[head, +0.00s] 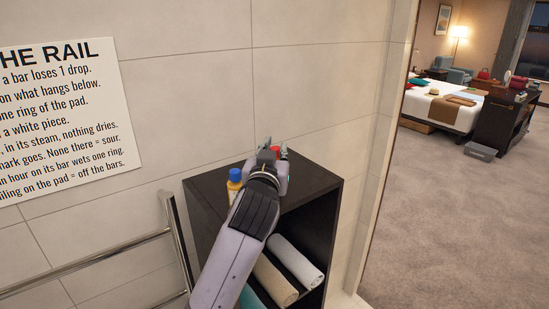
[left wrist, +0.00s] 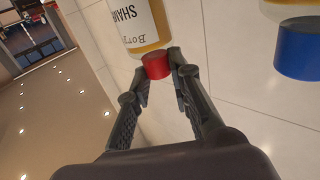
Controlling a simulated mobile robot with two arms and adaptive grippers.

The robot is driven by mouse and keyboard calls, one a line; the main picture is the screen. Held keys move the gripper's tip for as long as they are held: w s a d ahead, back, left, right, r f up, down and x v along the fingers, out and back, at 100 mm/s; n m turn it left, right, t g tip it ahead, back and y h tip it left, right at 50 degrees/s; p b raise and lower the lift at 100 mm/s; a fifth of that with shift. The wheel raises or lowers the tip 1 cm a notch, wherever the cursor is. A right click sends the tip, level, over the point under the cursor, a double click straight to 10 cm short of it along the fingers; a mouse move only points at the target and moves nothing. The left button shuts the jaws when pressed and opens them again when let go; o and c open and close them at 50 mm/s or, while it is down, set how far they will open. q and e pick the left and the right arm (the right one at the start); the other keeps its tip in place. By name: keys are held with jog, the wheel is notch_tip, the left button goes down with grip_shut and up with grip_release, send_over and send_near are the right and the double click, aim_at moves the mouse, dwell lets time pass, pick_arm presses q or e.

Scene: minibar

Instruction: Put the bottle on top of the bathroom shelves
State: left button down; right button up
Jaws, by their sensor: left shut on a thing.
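The dark bathroom shelves (head: 312,184) stand against the tiled wall in the head view. My left gripper (head: 275,149) is over their top, shut on a red-capped bottle. Only the red cap (head: 276,151) shows in the head view; the arm hides the body. In the left wrist view the fingers (left wrist: 158,62) are on either side of the cap, and the shampoo bottle (left wrist: 138,28) shows a white label and amber contents. I cannot tell whether its base touches the shelf top. My right gripper is not in view.
A yellow bottle with a blue cap (head: 235,176) stands on the shelf top, left of my gripper. Rolled towels (head: 296,262) fill a compartment below. A metal rail (head: 178,238) is at the left. The right part of the shelf top is clear.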

pick_arm(q)
jog(key=f, duration=0.2)
jog(key=shift+w+f, duration=0.2)
jog(key=shift+f, duration=0.15)
jog(key=c, duration=1.3)
grip_release()
jog(key=shift+s, duration=0.15)
jog(key=shift+s, duration=0.3)
jog(key=s+b, duration=0.1)
jog(key=s, duration=0.2)
jog(key=s+a+b, duration=0.1)
jog(key=s, duration=0.3)
jog(key=s+b, duration=0.1)
jog(key=s, duration=0.3)
jog(key=shift+a, duration=0.35)
